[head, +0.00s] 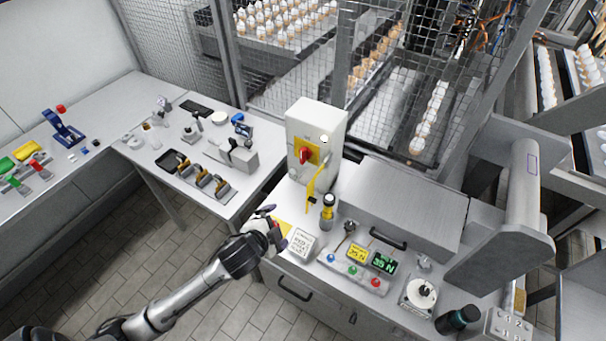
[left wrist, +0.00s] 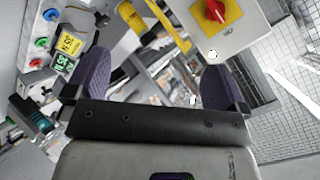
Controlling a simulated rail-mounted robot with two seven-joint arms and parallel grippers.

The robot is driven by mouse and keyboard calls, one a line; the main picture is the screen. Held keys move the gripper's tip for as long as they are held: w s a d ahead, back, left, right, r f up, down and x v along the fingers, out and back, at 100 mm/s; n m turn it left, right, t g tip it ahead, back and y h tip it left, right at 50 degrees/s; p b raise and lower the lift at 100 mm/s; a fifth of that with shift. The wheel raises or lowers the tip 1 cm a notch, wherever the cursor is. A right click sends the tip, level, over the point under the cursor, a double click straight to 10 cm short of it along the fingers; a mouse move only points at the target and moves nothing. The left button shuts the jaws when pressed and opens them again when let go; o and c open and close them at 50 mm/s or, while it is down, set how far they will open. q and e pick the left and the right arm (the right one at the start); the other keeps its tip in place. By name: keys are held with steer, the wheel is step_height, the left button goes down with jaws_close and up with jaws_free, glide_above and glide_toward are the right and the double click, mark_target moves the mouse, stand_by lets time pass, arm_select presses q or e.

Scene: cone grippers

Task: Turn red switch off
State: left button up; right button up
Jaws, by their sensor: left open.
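The red switch (head: 305,155) is a rotary knob on a yellow plate (head: 314,153), on the front of a white box (head: 327,122) standing on the grey cabinet. Its handle looks roughly upright in the head view. My left gripper (head: 272,222) is open and empty, in front of and below the box, apart from the switch. In the left wrist view the two purple-padded fingers (left wrist: 155,80) are spread with nothing between them. The red switch (left wrist: 216,10) shows there at the top right, beyond the right-hand finger. My right gripper is in neither view.
A side table (head: 246,190) with tools stands left. Floor shows between.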

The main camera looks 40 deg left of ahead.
arm_select(q)
steer(key=w+a+f+m+t+b, duration=0.3)
steer(key=w+a+f+b, duration=0.15)
steer(key=w+b, duration=0.35)
steer(key=m+t+b, duration=0.4)
steer(key=m+b, duration=0.1)
steer(key=b, duration=0.3)
glide_toward(301, 158)
steer(key=w, duration=0.3)
steer(key=w+b, duration=0.1)
steer(key=w, duration=0.3)
steer(key=w+a, duration=0.1)
steer(key=w, duration=0.3)
steer(key=shift+a+r+b, duration=0.1)
steer(key=shift+r+b, duration=0.1)
steer(key=shift+b, duration=0.2)
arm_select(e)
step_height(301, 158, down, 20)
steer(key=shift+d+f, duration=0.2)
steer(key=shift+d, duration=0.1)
